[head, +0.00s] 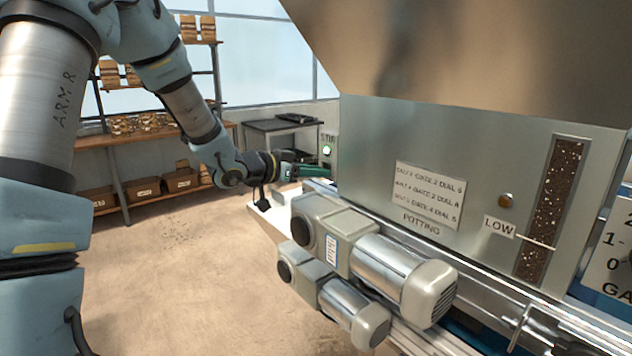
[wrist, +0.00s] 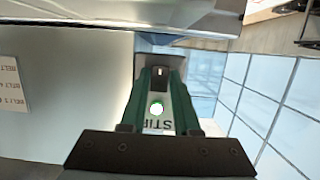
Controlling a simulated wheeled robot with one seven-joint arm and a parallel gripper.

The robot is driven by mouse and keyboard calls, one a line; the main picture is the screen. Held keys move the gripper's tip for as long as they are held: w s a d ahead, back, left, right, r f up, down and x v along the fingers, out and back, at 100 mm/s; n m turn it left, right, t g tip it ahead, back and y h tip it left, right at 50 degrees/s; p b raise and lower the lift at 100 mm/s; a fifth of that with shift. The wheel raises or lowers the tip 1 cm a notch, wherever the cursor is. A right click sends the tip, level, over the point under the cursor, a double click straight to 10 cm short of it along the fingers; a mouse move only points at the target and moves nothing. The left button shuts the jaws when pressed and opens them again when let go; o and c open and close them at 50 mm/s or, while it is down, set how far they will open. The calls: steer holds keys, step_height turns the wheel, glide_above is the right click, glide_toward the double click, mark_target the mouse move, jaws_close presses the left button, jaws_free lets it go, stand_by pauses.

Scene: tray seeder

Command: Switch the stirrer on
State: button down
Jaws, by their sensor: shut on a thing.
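The stirrer's switch box, labelled STIR, is a small pale plate (head: 327,141) at the far left end of the machine in the head view. It shows upside down in the wrist view, with a bright green-white lamp (wrist: 156,108) between the label and the switch (wrist: 160,72). The lamp is lit in the head view too (head: 327,150). My gripper (head: 314,171) reaches the box from the left. In the wrist view its green fingers (wrist: 160,78) are shut on the switch, one on each side. The fingers partly hide the plate, and the lever's exact tilt cannot be told.
The machine's metal front (head: 380,150) with a hopper stands right of my gripper. Two motors (head: 405,275) jut out below it. A dark side table (head: 280,126) and wooden shelves (head: 150,142) stand behind.

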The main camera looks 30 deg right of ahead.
steer(key=shift+f+h+b, duration=0.45)
steer(key=shift+h+b, duration=0.05)
steer(key=shift+b, duration=0.35)
steer(key=shift+r+b, duration=0.2)
steer(key=shift+b, duration=0.1)
steer(key=c, duration=0.6)
jaws_free()
steer(key=shift+c, duration=0.2)
steer(key=shift+r, duration=0.1)
steer(key=b+v, duration=0.2)
steer(key=v, duration=0.9)
steer(key=shift+f, duration=0.25)
